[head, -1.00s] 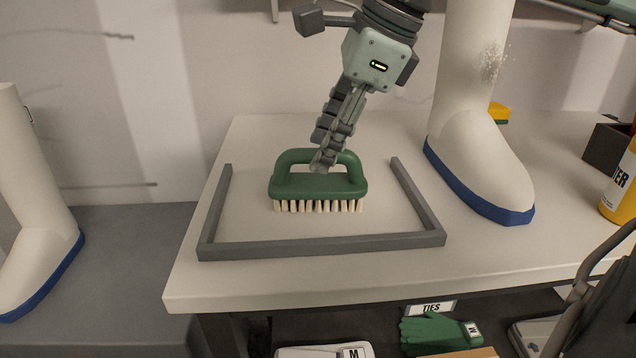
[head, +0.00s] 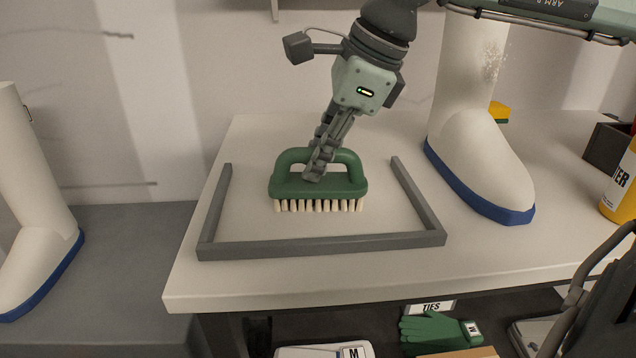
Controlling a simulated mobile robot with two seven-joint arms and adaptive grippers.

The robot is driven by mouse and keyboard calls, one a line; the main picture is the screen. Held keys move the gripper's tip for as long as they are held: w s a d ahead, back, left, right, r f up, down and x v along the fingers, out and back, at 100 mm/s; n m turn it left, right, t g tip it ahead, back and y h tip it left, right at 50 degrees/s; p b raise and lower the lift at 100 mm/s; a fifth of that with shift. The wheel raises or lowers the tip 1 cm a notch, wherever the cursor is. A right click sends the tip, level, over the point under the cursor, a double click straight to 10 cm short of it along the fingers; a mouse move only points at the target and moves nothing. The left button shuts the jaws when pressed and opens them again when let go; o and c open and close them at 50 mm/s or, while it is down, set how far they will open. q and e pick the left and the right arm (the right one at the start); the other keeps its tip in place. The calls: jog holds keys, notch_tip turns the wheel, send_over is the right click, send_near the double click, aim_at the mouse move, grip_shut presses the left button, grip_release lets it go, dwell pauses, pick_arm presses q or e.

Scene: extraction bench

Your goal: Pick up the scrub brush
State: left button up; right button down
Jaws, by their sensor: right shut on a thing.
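The green scrub brush (head: 342,187) with pale bristles stands bristles-down on the white bench, inside a grey open frame. Its arched handle points up. My right gripper (head: 316,172) comes down from above and is shut on the brush handle near its middle, hiding part of the handle. The bristles appear to rest on the bench top. My left gripper is not in view.
The low grey frame (head: 320,246) borders the brush at left, front and right. A white boot with a blue sole (head: 478,165) stands to the right, with a yellow bottle (head: 622,190) beyond. Another boot (head: 35,230) stands at far left. Gloves (head: 435,332) lie below the bench.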

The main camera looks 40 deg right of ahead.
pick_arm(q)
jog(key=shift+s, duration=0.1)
pick_arm(e)
jog(key=shift+r, duration=0.15)
jog(key=shift+r, duration=0.25)
pick_arm(q)
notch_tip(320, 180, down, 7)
jog(key=p, duration=0.3)
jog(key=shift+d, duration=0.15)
pick_arm(e)
notch_tip(320, 180, up, 27)
jog(key=shift+r, duration=0.15)
jog(key=c, duration=2.1)
grip_release()
grip_shut()
